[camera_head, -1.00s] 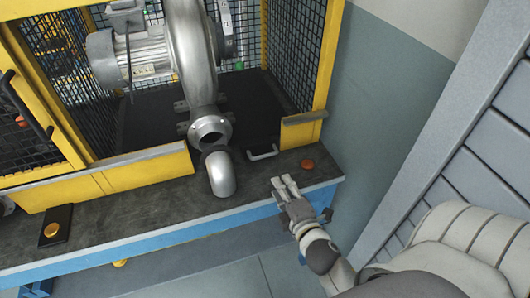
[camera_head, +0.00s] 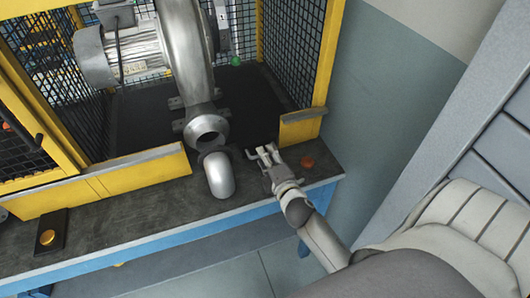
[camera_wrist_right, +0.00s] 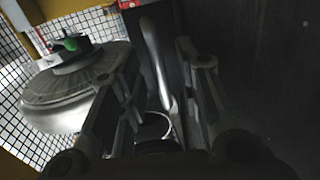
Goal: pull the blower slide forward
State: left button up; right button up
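The grey metal blower (camera_head: 188,45) stands inside the yellow-framed mesh cage, on a dark slide plate (camera_head: 245,105). Its round outlet (camera_head: 206,130) faces the front, behind a silver elbow pipe (camera_head: 219,174) on the bench. A pale handle (camera_head: 250,154) sits at the slide's front edge, partly hidden by my right gripper (camera_head: 267,151). In the right wrist view, the silver handle bar (camera_wrist_right: 155,55) runs between the two spread fingers of my right gripper (camera_wrist_right: 157,60). I see gaps beside the bar, so the gripper looks open around it. My left gripper is out of view.
A yellow button on a black box (camera_head: 48,238) is at the front left. A grey wall (camera_head: 395,120) closes the right side.

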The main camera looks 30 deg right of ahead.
jog(key=shift+x, duration=1.05)
grip_shut()
